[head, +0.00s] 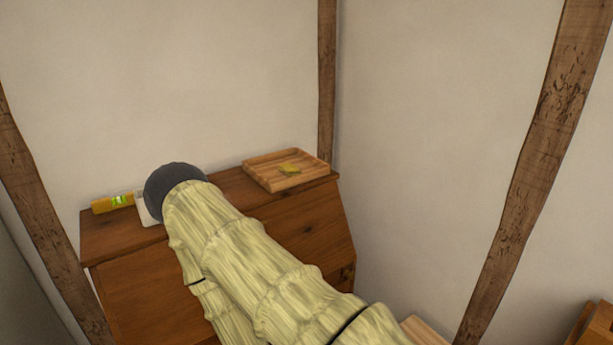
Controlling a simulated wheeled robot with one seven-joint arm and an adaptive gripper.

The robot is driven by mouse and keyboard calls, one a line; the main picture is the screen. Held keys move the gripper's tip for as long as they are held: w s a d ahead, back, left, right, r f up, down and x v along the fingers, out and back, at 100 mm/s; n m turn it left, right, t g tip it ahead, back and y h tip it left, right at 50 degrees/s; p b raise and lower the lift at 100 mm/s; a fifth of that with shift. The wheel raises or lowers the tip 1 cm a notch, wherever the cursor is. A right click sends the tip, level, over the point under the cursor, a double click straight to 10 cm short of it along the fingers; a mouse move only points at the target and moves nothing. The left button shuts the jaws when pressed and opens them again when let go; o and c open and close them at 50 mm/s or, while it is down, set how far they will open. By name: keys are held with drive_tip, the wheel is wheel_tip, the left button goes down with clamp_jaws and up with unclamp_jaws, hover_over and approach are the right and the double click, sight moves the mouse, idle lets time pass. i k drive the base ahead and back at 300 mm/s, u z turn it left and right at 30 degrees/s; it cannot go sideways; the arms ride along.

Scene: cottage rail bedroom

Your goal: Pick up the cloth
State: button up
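The tray sits at the right end of the top of a brown wooden cabinet. My arm, in a pale yellow cover, reaches from the lower right up over the cabinet and ends in a dark grey rounded part left of the tray. My gripper's fingers do not show. No contact with the yellow-green piece is visible.
A yellow spirit level (113,203) lies at the left end of the cabinet top (107,236). A white flat thing (147,211) beside it is partly hidden by my arm. Walls and a wooden post (327,80) stand close behind. Wooden furniture (597,325) shows at lower right.

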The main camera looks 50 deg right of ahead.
sight(290, 170)
drive_tip(key=z, duration=1)
